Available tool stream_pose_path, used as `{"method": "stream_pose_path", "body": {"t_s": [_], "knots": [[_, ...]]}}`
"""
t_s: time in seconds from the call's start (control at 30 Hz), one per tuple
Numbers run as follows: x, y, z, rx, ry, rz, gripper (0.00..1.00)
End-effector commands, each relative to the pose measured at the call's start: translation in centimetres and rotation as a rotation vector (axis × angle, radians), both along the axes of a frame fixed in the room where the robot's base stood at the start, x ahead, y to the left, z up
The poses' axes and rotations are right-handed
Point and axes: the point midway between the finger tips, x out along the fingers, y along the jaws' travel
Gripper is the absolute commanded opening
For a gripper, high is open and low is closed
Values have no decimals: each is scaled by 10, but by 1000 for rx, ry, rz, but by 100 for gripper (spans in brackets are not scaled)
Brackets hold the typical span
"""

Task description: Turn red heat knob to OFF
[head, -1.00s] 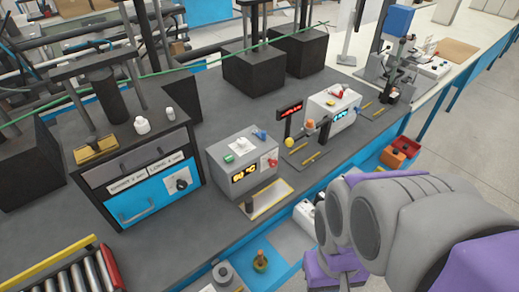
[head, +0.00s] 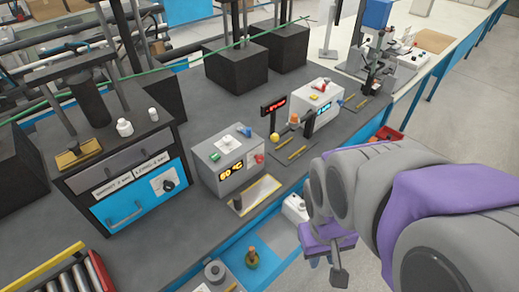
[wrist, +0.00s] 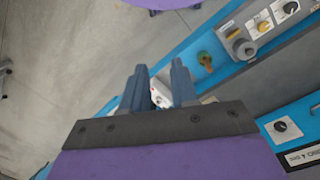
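A red knob (head: 259,158) is on the right of the front face of a grey box (head: 211,176) with a glowing yellow display. A white box (head: 312,103) further back has another red knob (head: 321,84) on its top. The knob markings are too small to read. My gripper is at the lower right of the head view, in front of the bench edge and well apart from both boxes. In the wrist view my gripper (wrist: 159,80) has its two blue-grey fingers spread, with nothing held. Neither red knob can be made out there.
A blue-fronted cabinet (head: 138,203) with a black knob stands left of the grey box. A small red display (head: 274,105) on a post stands between the boxes. A flat tray (head: 261,192) lies before the grey box. Open floor (head: 452,105) lies right of the bench.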

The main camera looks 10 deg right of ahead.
Motion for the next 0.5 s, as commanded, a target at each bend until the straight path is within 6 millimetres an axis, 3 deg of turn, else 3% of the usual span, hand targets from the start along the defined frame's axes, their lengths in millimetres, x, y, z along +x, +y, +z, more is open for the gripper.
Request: {"method": "stream_pose_path", "body": {"t_s": [0.2,0.37,0.5], "knots": [[95,-56,-26,-109,-153,75,50],[160,-89,-47,-160,-271,165,64],[210,-112,-71,-176,-366,257,64]]}}
